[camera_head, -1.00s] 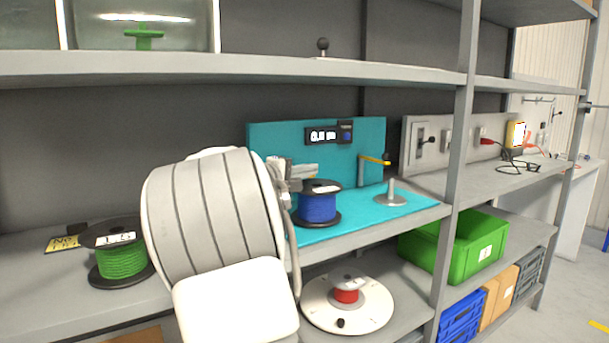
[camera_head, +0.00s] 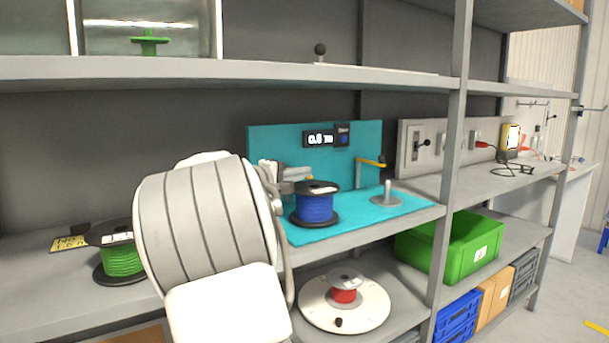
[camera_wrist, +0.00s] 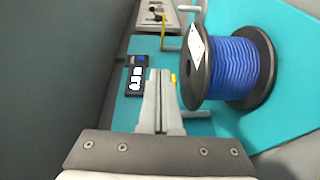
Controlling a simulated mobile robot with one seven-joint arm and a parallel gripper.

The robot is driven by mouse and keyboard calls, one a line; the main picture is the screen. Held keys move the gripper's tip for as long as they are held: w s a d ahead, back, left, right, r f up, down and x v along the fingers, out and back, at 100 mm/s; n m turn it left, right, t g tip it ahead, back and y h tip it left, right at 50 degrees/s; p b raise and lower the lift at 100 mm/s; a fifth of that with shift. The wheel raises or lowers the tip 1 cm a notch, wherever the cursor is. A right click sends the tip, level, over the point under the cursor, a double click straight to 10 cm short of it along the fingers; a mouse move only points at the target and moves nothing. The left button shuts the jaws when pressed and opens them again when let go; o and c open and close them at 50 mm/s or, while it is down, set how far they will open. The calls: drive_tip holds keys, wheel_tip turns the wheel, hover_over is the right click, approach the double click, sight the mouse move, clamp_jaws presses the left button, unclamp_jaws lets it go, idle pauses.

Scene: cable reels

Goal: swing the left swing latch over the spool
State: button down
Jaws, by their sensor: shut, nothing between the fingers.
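The blue spool (camera_head: 315,207) with black flanges stands on the teal mat; it also shows in the wrist view (camera_wrist: 238,68), right of the fingers. My gripper (camera_head: 306,172) is shut and empty, behind and left of the spool's top. In the wrist view its fingertips (camera_wrist: 161,76) are together. A small yellow piece, apparently the left swing latch (camera_wrist: 173,79), shows beside the fingertips; most of it is hidden, and contact is unclear. Another latch, with a yellow arm (camera_head: 371,162) and dark knob, stands at the right on a grey post.
The teal back panel (camera_head: 265,140) carries a display (camera_head: 320,138) close behind the gripper. A grey peg on a round base (camera_head: 387,195) stands right of the spool. A green spool (camera_head: 122,260) sits at left. A shelf (camera_head: 250,72) runs above.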

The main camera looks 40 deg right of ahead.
drive_tip(key=shift+a, duration=0.4)
drive_tip(key=s+a, duration=0.5)
drive_tip(key=s, duration=0.4)
drive_tip(key=shift+a+r+p, duration=0.15)
drive_tip(key=shift+r+p, duration=0.2)
drive_tip(key=s+a+f+m+y, duration=0.1)
drive_tip(key=s+a+f+y, duration=0.4)
drive_tip(key=f, duration=0.2)
drive_tip(key=s+a+f+t+y, duration=0.1)
drive_tip(key=s+a+f+y, duration=0.3)
drive_tip(key=a, duration=0.6)
drive_tip(key=s+a+f+t+y, duration=0.1)
drive_tip(key=s+a+f+y, duration=0.25)
drive_tip(key=a, duration=0.55)
drive_tip(key=s+a+f+t+y, duration=0.25)
drive_tip(key=s+a+y, duration=0.25)
drive_tip(key=a, duration=0.5)
wheel_tip(320, 180, up, 23)
drive_tip(key=g+p, duration=0.1)
drive_tip(key=p, duration=2.2)
drive_tip(key=shift+w+f, duration=0.2)
drive_tip(key=shift+w, duration=0.1)
drive_tip(key=shift+d, duration=0.3)
